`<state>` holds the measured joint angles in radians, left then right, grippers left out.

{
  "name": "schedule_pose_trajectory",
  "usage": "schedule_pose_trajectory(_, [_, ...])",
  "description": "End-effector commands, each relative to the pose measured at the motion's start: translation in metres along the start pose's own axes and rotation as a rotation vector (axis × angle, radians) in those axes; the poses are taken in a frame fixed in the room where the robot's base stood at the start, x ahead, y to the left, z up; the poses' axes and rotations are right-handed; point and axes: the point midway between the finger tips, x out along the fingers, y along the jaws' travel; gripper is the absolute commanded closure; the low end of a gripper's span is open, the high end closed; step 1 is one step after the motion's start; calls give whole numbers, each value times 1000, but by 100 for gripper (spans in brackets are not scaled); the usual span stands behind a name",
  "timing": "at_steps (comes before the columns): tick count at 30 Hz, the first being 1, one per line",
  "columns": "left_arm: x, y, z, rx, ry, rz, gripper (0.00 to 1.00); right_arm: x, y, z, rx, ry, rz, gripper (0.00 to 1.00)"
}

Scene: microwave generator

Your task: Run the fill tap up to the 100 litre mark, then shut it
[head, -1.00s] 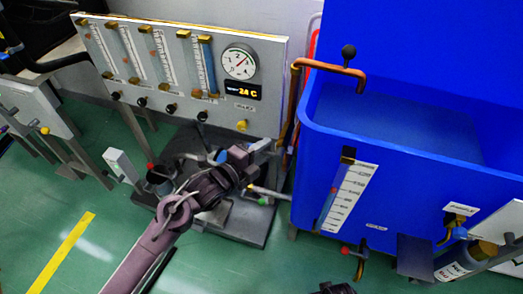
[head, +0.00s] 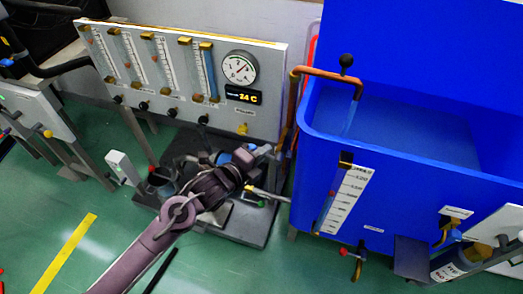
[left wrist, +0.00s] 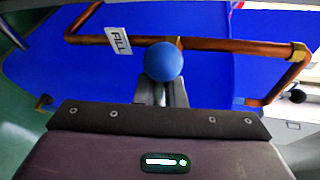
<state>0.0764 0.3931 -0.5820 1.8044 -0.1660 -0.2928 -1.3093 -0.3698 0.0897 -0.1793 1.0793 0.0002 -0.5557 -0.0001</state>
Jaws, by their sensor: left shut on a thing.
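My left gripper (head: 258,153) is at the fill pipe, left of the blue tank (head: 400,185). In the left wrist view its fingers (left wrist: 163,92) are shut on the fill tap's blue ball knob (left wrist: 164,62), beside the copper pipe (left wrist: 215,45) and a FILL label (left wrist: 118,41). A thin pale stream (head: 349,120) falls from the copper spout (head: 335,74) into the tank. The level scale (head: 349,200) with its sight tube (head: 327,208) is on the tank's front; its numbers are too small to read surely. My right gripper is not in view.
A panel with several flow tubes, a round dial (head: 239,67) and a 24 C display (head: 243,95) stands behind the gripper. A red-tipped valve (head: 350,254) sits low on the tank front. The green floor is open at front left.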

Motion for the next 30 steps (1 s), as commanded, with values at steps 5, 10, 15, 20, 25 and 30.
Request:
schedule_pose_trajectory(5, [-1, -4, 0, 74, -15, 30, 100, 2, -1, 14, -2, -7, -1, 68])
schedule_pose_trajectory(10, [-1, -3, 0, 77, -16, 31, 100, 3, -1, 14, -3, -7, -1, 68])
schedule_pose_trajectory(15, [-1, -3, 0, 75, -16, 31, 82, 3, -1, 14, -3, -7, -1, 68])
schedule_pose_trajectory(20, [-1, -3, 0, 75, -16, 30, 69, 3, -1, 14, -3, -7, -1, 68])
schedule_pose_trajectory(25, [-1, -3, 0, 74, -16, 30, 69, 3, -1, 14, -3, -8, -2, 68])
schedule_pose_trajectory(30, [-12, -2, 0, 75, -17, 33, 69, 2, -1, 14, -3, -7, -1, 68])
